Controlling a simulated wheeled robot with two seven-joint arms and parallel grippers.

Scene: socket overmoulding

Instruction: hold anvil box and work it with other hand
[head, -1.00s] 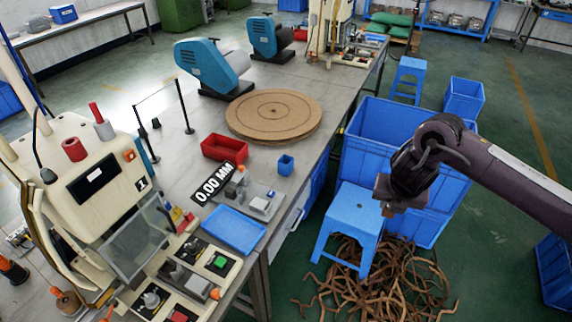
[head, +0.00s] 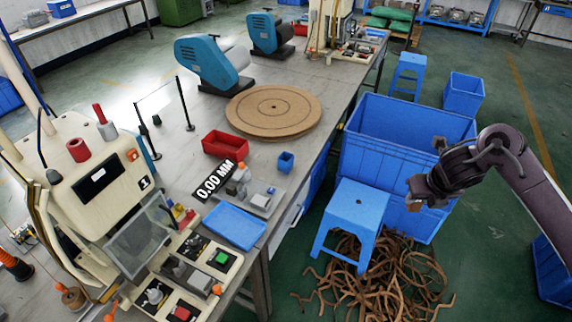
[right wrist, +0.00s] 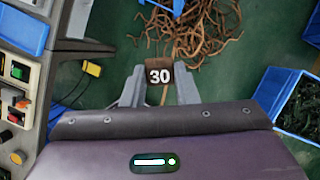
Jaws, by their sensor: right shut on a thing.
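My right gripper (head: 416,194) hangs in the air right of the blue stool, clear of the bench. In the right wrist view its two fingers (right wrist: 160,84) are shut on a small brown block (right wrist: 159,63) with a black face marked 30. The block also shows small and brown in the head view (head: 415,184). I cannot tell whether this block is the anvil box. A gauge fixture (head: 262,200) with a 0.00 MM display (head: 214,180) stands on the bench. My left gripper is not in view.
The moulding machine (head: 90,180) and a blue tray (head: 236,226) are at the left. A red bin (head: 224,145), small blue cup (head: 286,162) and round board (head: 273,112) sit on the bench. A blue stool (head: 353,205), large crate (head: 400,130) and brown strips (head: 385,275) are beside it.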

